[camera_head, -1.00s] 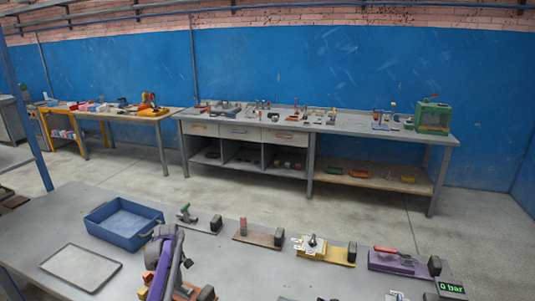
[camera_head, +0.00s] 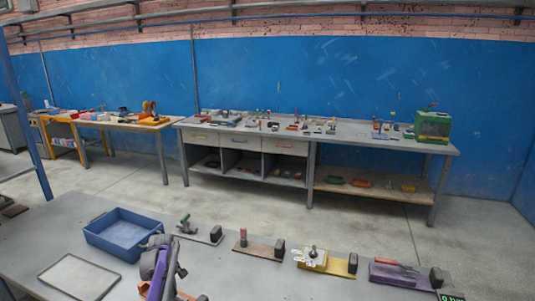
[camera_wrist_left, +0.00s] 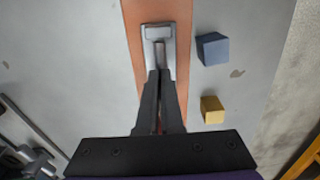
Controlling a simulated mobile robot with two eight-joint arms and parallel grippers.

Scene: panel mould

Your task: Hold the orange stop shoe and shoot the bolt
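My left gripper (camera_head: 163,287), on a purple arm, is low over the front of the near bench. In the left wrist view its two dark fingers (camera_wrist_left: 159,73) are close together, with only a narrow gap. They point at a grey metal fitting (camera_wrist_left: 158,33) with a short shaft, on a long orange plate (camera_wrist_left: 180,65). The fingertips overlap the shaft's lower end; I cannot tell whether they touch it. Part of the orange plate shows beside the gripper in the head view (camera_head: 186,296). I cannot single out the stop shoe. My right gripper is not in view.
A blue cube (camera_wrist_left: 212,48) and a yellow cube (camera_wrist_left: 212,110) lie right of the plate. A blue tray (camera_head: 122,231), a flat grey tray (camera_head: 80,276) and several clamp fixtures, including a yellow one (camera_head: 328,262) and a purple one (camera_head: 400,276), stand on the near bench.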

